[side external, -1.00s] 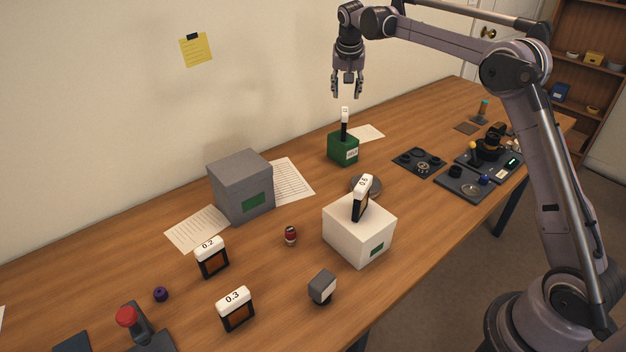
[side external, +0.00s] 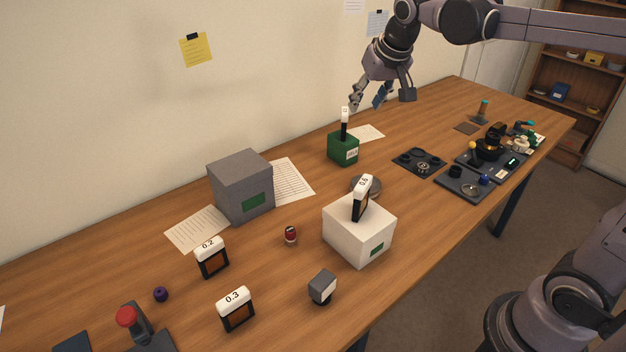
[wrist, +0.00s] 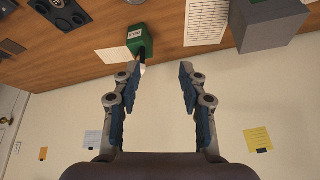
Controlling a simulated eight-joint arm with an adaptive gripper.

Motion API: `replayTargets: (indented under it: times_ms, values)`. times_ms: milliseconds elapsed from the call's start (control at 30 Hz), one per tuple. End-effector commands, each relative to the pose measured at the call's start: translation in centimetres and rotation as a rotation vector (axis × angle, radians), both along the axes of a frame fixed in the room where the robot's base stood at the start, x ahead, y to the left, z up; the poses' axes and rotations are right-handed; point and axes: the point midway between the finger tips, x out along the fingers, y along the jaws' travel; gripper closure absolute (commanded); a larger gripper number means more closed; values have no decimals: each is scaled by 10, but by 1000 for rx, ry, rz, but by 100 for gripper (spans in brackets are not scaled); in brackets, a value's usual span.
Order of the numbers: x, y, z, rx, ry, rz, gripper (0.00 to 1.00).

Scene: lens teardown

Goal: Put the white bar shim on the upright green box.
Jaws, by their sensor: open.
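The green box (side external: 341,155) stands at the back of the table. A slim dark bar with a white top (side external: 344,116) stands upright on it; both also show in the wrist view, the box (wrist: 134,35) near the top and the white tip (wrist: 143,69) by the left finger. A white-topped shim (side external: 362,192) stands tilted on the white box (side external: 350,239). White-topped shims marked 0.2 (side external: 211,257) and 0.3 (side external: 236,309) stand on the table. I cannot tell which is the white bar shim. My gripper (side external: 366,101) is open and empty, above and slightly right of the green box.
A grey box (side external: 236,184) stands left of centre beside paper sheets. A grey-topped block (side external: 322,287) and a red jar (side external: 290,235) are near the front. Dark trays (side external: 419,162) with parts lie at right. The wall is close behind the gripper.

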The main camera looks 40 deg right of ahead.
Motion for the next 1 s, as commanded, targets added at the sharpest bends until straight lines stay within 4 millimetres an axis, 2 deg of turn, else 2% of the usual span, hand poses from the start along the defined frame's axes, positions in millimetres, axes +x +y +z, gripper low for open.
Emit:
replayTargets:
  times_ms: [33, 167, 300, 500, 700, 1000]
  values:
    - [-19, 8, -5, -4, -10, 34, 58]
    - [-60, 25, -20, -13, -36, 116, 58]
    - [-103, 41, -44, -27, -64, 203, 58]
    - [-152, 57, -82, -45, -104, 307, 58]
    - [-174, 64, -105, -57, -125, 358, 58]
    - [-176, 65, -107, -58, -128, 364, 58]
